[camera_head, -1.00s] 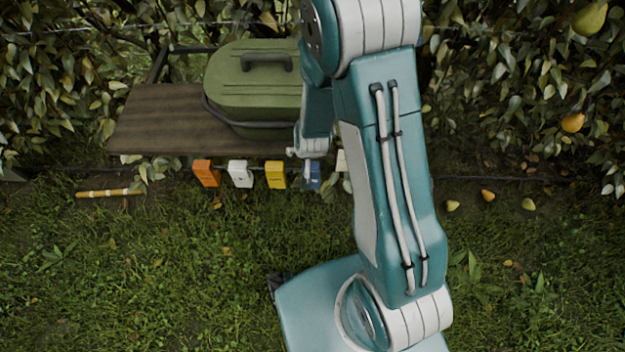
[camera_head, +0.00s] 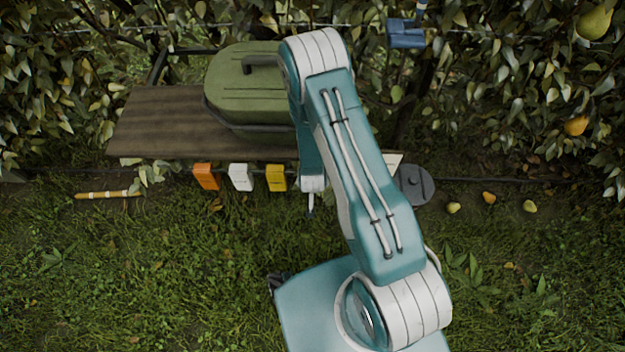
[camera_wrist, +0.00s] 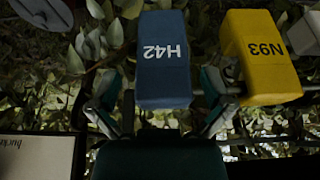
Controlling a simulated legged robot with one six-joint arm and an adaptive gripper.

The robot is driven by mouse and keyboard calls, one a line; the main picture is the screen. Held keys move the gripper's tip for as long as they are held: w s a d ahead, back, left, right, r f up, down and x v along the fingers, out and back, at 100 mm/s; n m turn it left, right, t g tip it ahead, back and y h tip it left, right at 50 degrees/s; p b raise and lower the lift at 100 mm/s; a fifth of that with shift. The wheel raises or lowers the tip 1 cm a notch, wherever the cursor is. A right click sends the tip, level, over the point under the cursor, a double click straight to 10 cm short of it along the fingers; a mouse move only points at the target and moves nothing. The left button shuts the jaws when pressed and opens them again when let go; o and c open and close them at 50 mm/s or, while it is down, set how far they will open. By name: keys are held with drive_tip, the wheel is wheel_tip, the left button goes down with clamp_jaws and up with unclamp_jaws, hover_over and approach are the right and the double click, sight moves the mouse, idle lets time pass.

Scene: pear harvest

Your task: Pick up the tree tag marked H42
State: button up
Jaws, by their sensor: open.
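The tag marked H42 (camera_wrist: 163,60) is a blue block with white lettering, reading upside down in the wrist view. My gripper (camera_wrist: 160,105) is open, with one finger on each side of the tag's lower part in that picture. I cannot tell whether the fingers touch it or how deep they reach around it. In the head view my gripper (camera_head: 311,200) points down to the right of the yellow tag (camera_head: 276,178), and my arm hides the blue tag. The yellow tag, marked N93 (camera_wrist: 260,55), hangs close beside the blue one in the wrist view.
White (camera_head: 241,177) and orange (camera_head: 206,176) tags hang further left. A wooden bench (camera_head: 150,125) holds a green lidded box (camera_head: 225,80). A pale lettered card (camera_wrist: 35,158) lies low left in the wrist view. A dark grey disc (camera_head: 416,185) and fallen pears (camera_head: 489,198) lie right.

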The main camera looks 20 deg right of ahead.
drive_tip(key=shift+x, duration=2.75)
drive_tip(key=shift+a+r, duration=0.1)
drive_tip(key=shift+a, duration=0.05)
drive_tip(key=c, duration=0.9)
